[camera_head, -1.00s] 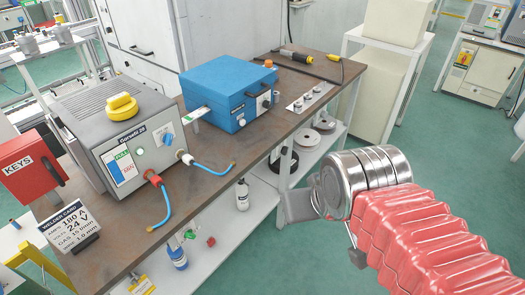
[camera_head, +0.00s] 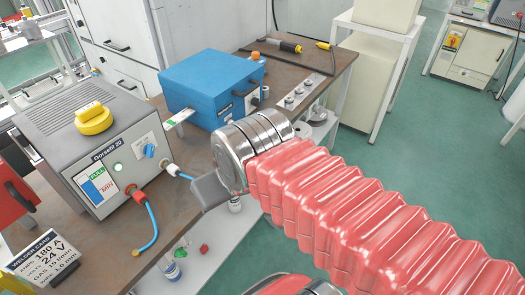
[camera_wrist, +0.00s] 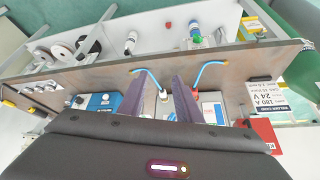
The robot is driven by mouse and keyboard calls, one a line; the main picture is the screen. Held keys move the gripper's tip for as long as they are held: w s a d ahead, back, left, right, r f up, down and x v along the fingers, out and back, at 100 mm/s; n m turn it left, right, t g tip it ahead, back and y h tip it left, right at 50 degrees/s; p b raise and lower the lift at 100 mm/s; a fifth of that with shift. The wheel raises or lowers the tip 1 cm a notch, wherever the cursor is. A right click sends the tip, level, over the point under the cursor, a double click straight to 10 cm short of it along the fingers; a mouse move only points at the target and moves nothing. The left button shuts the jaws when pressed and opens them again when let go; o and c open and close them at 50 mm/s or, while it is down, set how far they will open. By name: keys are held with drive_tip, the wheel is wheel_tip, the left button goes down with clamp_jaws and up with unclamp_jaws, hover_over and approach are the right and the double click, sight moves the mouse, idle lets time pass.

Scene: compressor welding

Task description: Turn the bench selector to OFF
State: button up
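The grey welder box (camera_head: 85,140) stands on the brown bench (camera_head: 185,215). A yellow knob (camera_head: 94,118) sits on its top, and a blue knob (camera_head: 150,151) sits on its front face beside a lit round lamp (camera_head: 118,166). I cannot read an OFF mark on either knob. My gripper (camera_head: 208,192) is in front of the welder's right side, apart from it, over the bench's front edge. In the wrist view, its two dark fingers (camera_wrist: 160,82) are spread with nothing held between them, and a white hose fitting (camera_wrist: 163,95) shows in the gap.
A blue case (camera_head: 210,85) stands right of the welder. A welder card (camera_head: 42,257) and a red box (camera_head: 14,195) are at the left. Bottles stand on the lower shelf (camera_head: 215,240).

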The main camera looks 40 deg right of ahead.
drive_tip(key=shift+w, duration=0.5)
drive_tip(key=w+d+f+m+g+y, duration=0.1)
drive_tip(key=w+d+f+m+y, duration=0.9)
drive_tip(key=w+d+f+m, duration=0.8)
drive_tip(key=s+d+f+m+t+h, duration=0.1)
drive_tip(key=s+d+f+m+t, duration=0.1)
drive_tip(key=d+f+m+t, duration=0.2)
drive_tip(key=s+d+f+m+t+h, duration=0.1)
drive_tip(key=s+d+f+m+t, duration=0.2)
drive_tip(key=d+m, duration=0.6)
drive_tip(key=s+d+f+m+t+h, duration=0.1)
drive_tip(key=d+f+m+t, duration=0.4)
drive_tip(key=d, duration=0.5)
drive_tip(key=shift+s+d+f+m+h, duration=0.35)
drive_tip(key=shift+s+f+m, duration=0.35)
drive_tip(key=shift+f+m, duration=0.25)
